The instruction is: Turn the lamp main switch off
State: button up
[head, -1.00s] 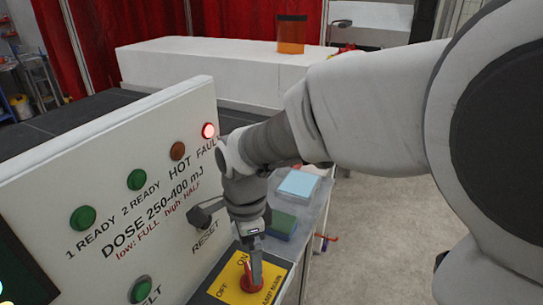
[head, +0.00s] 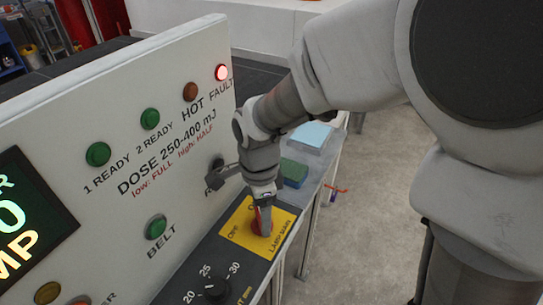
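The lamp main switch (head: 256,226) is a red rotary knob on a yellow plate (head: 284,220) marked OFF, ON and LAMP MAIN. It sits on the dark sloping ledge below the white control panel. My gripper (head: 264,222) points down at the knob, with its fingers right at it. The fingers hide part of the knob and of the ON label. From this angle I cannot tell whether the fingers are closed on the knob or how far the knob is turned.
The white panel (head: 180,95) stands close left of my gripper, with a lit red FAULT lamp (head: 221,72) and a green BELT button (head: 156,227). A black dial (head: 213,289) lies nearer on the ledge. Light blue (head: 312,134) and green (head: 293,172) blocks lie behind.

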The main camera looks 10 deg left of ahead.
jog(key=c, duration=0.4)
jog(key=shift+n, duration=0.4)
jog(key=n, duration=0.3)
jog(key=shift+n, duration=0.4)
jog(key=n, duration=0.3)
jog(key=shift+n+b, duration=0.3)
jog(key=shift+n, duration=0.1)
jog(key=n, duration=0.5)
jog(key=shift+n, duration=2.3)
